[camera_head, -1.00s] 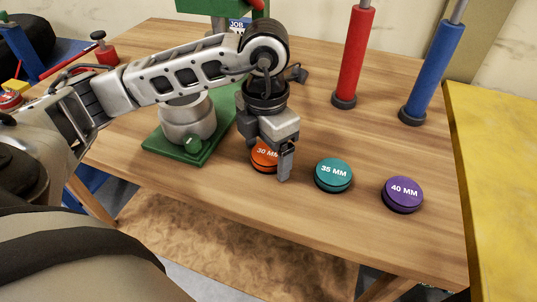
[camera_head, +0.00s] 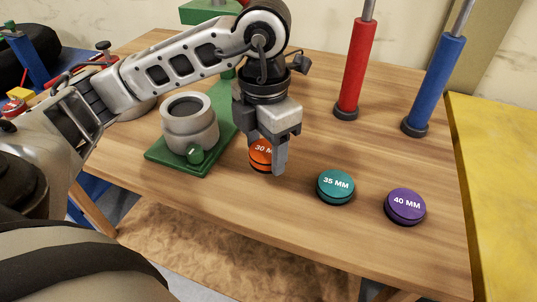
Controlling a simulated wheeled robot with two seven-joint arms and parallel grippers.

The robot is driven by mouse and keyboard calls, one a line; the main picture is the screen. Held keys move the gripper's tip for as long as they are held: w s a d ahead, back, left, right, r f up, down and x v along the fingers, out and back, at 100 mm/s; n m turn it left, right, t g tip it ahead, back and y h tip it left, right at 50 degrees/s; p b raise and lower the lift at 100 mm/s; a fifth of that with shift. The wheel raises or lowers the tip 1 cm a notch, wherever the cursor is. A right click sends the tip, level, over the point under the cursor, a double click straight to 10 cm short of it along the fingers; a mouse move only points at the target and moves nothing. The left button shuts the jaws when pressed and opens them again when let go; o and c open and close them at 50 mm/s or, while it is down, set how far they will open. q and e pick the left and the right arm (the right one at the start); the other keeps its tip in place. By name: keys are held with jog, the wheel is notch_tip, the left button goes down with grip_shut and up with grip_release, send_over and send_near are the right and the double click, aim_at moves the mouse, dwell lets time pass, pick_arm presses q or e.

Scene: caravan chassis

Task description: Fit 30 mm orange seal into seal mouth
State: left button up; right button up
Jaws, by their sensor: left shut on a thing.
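The orange seal (camera_head: 258,158) marked 30 MM is a short disc on the wooden table's side nearest me, partly hidden by my left gripper (camera_head: 269,158). My left gripper points down and is shut on this seal; one finger shows in front of it. I cannot tell exactly how far the seal is above the table. The seal mouth appears to be the grey metal cylinder (camera_head: 190,134) with a dark round opening on top. It stands on a green base to the left of the gripper. My right gripper is out of view.
A teal 35 MM seal (camera_head: 335,188) and a purple 40 MM seal (camera_head: 405,207) lie to the right. A red cylinder (camera_head: 354,70) and a blue cylinder (camera_head: 433,85) stand behind them. A green plate (camera_head: 222,165) carries the grey cylinder. A yellow surface (camera_head: 500,190) borders the right.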

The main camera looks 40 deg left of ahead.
pick_arm(q)
jog(key=s+d+r+b, duration=0.2)
jog(key=s+r, duration=0.6)
jog(key=s, duration=0.4)
jog(key=shift+s+r, duration=0.15)
jog(key=shift+s, duration=0.2)
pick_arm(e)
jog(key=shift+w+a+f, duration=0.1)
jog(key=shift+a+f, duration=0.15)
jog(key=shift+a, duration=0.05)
